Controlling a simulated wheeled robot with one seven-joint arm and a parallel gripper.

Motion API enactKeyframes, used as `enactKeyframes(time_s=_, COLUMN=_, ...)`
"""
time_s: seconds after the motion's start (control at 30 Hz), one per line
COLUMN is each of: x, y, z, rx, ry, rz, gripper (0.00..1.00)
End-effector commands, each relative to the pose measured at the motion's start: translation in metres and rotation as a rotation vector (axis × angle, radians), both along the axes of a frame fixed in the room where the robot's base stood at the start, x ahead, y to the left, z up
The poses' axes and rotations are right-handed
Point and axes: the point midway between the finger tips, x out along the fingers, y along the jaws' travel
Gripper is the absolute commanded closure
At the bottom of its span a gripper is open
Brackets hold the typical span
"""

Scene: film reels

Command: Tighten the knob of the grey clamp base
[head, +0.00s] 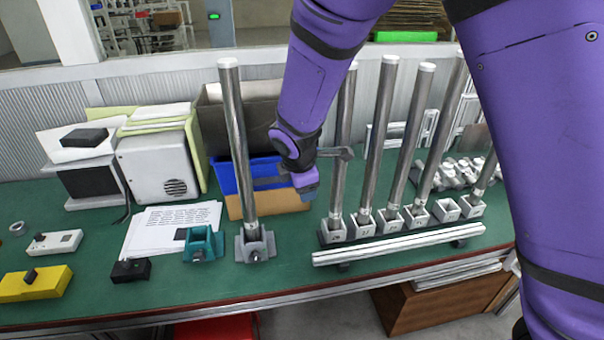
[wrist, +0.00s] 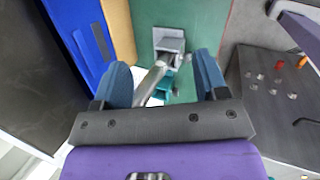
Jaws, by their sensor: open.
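The grey clamp base (head: 268,240) stands on the green bench with a tall metal tube (head: 238,140) upright in it. Its small dark knob (head: 255,257) is on the front, facing the bench's near edge. The base also shows in the wrist view (wrist: 168,38), with the tube running up from it; I cannot make out the knob clearly there. My gripper (wrist: 163,76) is open, its two blue fingers apart with nothing gripped. In the head view my gripper (head: 303,172) is above and right of the base, beside the tube; its fingertips are not clear.
A teal clamp base (head: 202,243) sits just left of the grey one. A rack of several upright tubes (head: 362,228) and a long rail (head: 400,245) stand to the right. A blue bin (head: 225,178) is behind. A yellow block (head: 35,285) and black block (head: 130,271) lie left.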

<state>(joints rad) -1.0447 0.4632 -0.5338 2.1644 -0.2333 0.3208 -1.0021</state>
Motion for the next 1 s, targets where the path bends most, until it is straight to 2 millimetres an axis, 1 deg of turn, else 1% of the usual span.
enactKeyframes(time_s=0.03, x=0.000, y=-0.005, z=0.005, rx=0.015, ry=0.001, rz=-0.023, gripper=0.34)
enactKeyframes(time_s=0.1, x=-0.001, y=-0.009, z=0.010, rx=0.029, ry=0.004, rz=-0.049, gripper=0.34)
enactKeyframes(time_s=0.23, x=-0.002, y=-0.015, z=0.015, rx=0.046, ry=0.008, rz=-0.080, gripper=0.34)
enactKeyframes(time_s=0.67, x=-0.003, y=-0.016, z=0.016, rx=0.046, ry=0.011, rz=-0.088, gripper=0.34)
enactKeyframes(time_s=0.77, x=-0.005, y=-0.012, z=0.007, rx=0.003, ry=0.022, rz=-0.061, gripper=0.34)
enactKeyframes(time_s=0.83, x=-0.009, y=-0.007, z=-0.006, rx=-0.062, ry=0.036, rz=-0.020, gripper=0.34)
enactKeyframes(time_s=1.0, x=-0.020, y=0.009, z=-0.050, rx=-0.317, ry=0.064, rz=0.136, gripper=0.34)
